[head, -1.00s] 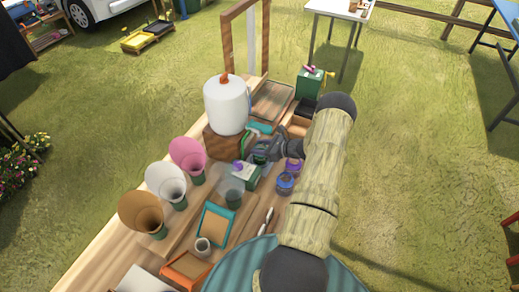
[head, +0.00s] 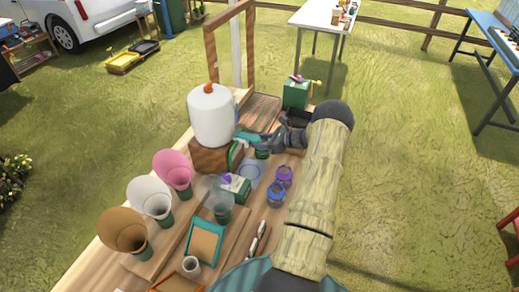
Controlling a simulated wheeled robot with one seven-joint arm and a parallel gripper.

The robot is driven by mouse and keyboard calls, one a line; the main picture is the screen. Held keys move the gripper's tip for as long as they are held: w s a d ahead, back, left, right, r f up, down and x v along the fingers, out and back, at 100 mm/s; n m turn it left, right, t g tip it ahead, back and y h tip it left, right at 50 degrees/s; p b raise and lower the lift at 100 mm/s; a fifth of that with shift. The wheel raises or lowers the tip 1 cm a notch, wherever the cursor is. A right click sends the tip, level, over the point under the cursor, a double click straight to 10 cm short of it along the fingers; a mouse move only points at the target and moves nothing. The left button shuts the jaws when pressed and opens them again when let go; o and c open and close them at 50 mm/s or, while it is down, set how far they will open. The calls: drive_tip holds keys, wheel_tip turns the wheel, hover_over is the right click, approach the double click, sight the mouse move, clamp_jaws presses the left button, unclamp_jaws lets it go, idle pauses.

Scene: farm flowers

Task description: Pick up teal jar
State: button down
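The teal jar (head: 262,152) is a small dark green-teal jar, seen at the fingertips of my gripper (head: 270,141). My gripper reaches in from the right and appears shut on it; the fingers are dark and partly hide the jar.
A white pot (head: 211,116) with an orange knob stands on a wooden block to the left. Purple and blue jars (head: 277,192) stand in front.

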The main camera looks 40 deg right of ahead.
wheel_tip(320, 180, up, 11)
drive_tip(key=b, duration=0.2)
drive_tip(key=shift+r, duration=0.2)
